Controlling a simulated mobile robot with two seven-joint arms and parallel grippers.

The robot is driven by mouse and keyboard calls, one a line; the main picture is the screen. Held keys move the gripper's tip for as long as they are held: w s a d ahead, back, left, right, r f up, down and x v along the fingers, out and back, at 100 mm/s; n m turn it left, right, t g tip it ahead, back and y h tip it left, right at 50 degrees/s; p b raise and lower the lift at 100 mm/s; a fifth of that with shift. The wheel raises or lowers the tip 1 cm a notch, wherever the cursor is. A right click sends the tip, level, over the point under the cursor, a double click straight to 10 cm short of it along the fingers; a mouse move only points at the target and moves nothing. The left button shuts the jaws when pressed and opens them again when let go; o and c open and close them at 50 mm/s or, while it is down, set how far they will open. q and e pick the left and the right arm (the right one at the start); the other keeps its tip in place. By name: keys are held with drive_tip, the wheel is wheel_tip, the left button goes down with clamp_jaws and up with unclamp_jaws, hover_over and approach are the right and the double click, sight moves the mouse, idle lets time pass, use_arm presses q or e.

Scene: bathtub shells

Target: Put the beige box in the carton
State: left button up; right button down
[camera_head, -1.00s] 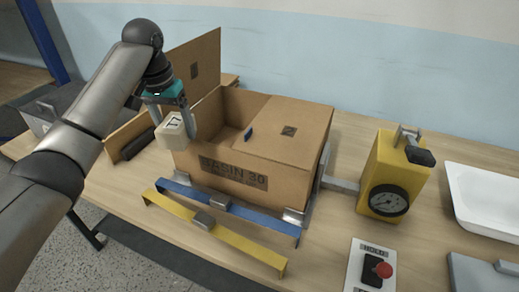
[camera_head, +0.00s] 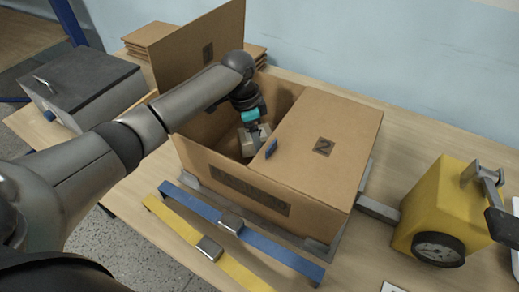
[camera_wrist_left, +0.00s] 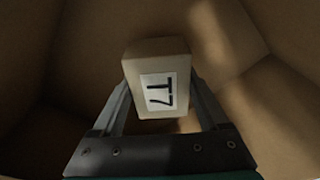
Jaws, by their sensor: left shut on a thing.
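The beige box (camera_head: 248,142) is a small block; in the left wrist view the beige box (camera_wrist_left: 157,62) shows a white label reading T7. My left gripper (camera_head: 254,128) is shut on it and holds it inside the open left part of the carton (camera_head: 232,185). In the left wrist view the gripper fingers (camera_wrist_left: 160,100) lie on both sides of the box, with brown cardboard walls around. Whether the box touches the carton floor, I cannot tell. The carton's right flap, marked 2, is folded flat over its right part; a left flap stands raised behind. My right gripper is not in view.
A blue bar (camera_head: 240,232) and a yellow bar (camera_head: 200,240) run in front of the carton. A yellow device with a gauge (camera_head: 440,215) stands to the right. A grey lidded box (camera_head: 80,85) is at the left, and flat cardboard (camera_head: 148,35) is stacked behind.

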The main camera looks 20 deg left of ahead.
use_arm(q)
wheel_tip(320, 180, down, 4)
drive_tip(key=shift+w+f+b, duration=0.1)
drive_tip(key=shift+f+b, duration=0.15)
drive_tip(key=shift+b, duration=0.2)
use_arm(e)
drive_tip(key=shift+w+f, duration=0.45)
use_arm(q)
drive_tip(key=shift+f, duration=0.1)
drive_tip(key=o, duration=1.5)
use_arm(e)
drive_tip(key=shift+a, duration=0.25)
